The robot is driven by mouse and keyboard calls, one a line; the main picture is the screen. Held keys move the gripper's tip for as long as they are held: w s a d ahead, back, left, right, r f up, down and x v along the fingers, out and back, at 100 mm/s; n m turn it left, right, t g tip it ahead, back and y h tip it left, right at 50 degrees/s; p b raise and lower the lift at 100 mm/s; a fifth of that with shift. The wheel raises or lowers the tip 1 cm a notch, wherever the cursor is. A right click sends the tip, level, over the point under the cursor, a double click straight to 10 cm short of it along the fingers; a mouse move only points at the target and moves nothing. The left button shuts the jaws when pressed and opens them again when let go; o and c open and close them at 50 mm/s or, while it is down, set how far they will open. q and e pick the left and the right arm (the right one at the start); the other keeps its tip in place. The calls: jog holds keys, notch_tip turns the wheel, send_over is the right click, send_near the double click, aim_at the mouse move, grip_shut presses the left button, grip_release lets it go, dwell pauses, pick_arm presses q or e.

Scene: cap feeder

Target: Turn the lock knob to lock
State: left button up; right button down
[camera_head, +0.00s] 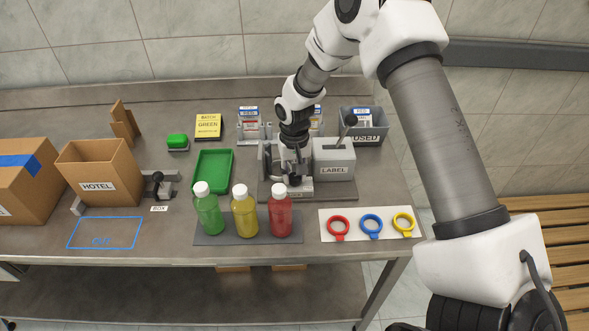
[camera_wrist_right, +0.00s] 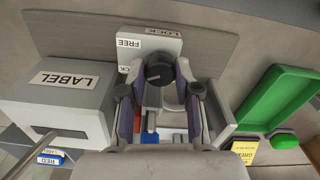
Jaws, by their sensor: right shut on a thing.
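The lock knob (camera_wrist_right: 158,70) is a dark round knob on a light grey block in the right wrist view. I cannot tell clearly which label the knob points to. In the head view my right gripper (camera_head: 289,168) reaches down into the grey feeder station (camera_head: 306,188), and the knob is hidden there. My left gripper is not in view.
The LABEL box (camera_head: 335,160) with a lever stands right beside the gripper. A green tray (camera_head: 213,170) lies to the left. Green, yellow and red bottles (camera_head: 243,212) stand in front. Coloured rings (camera_head: 371,224) lie at front right. The USED bin (camera_head: 366,128) is behind.

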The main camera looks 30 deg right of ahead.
aim_at(294, 176)
jog(key=shift+s+f+n, duration=0.1)
jog(key=shift+f+n, duration=0.05)
jog(key=shift+n, duration=0.35)
jog(key=c, duration=0.8)
grip_release()
notch_tip(294, 176, up, 12)
jog(key=shift+w, duration=0.2)
